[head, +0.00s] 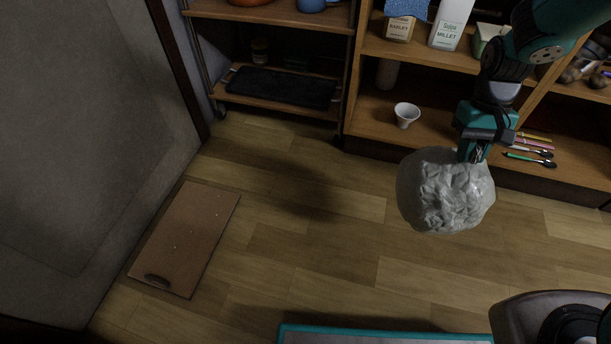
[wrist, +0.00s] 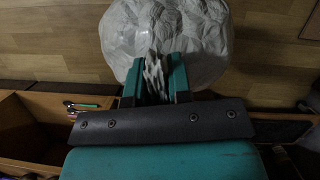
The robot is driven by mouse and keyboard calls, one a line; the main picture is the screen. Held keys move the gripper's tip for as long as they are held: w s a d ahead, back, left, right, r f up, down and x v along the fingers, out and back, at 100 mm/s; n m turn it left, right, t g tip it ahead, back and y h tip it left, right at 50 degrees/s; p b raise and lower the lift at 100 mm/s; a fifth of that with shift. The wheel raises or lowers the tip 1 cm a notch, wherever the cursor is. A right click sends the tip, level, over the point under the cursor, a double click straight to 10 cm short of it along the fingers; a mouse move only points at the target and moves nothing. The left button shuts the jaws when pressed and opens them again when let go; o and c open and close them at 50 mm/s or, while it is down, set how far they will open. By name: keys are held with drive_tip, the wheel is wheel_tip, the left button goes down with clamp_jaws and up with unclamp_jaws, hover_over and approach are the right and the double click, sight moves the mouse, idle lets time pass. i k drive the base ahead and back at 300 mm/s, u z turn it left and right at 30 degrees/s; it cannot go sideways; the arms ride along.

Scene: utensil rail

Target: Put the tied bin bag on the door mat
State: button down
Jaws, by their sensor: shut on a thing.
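The tied bin bag (head: 440,195) is a pale grey, crumpled, rounded sack. My gripper (head: 473,153) is shut on its gathered neck, and the bag hangs from it in front of the shelf unit, seemingly above the floor. In the wrist view the bag (wrist: 185,30) fills the top middle, with its neck between the teal fingers of my gripper (wrist: 155,82).
A wheeled cart (head: 280,105) stands at the back left. The wooden floor (head: 310,230) between bag and mat is clear.

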sight(186, 231)
drive_tip(key=u, duration=0.35)
drive_tip(key=i, duration=0.7)
drive_tip(key=u, duration=1.1)
drive_tip(key=i, duration=0.5)
drive_tip(key=u, duration=0.55)
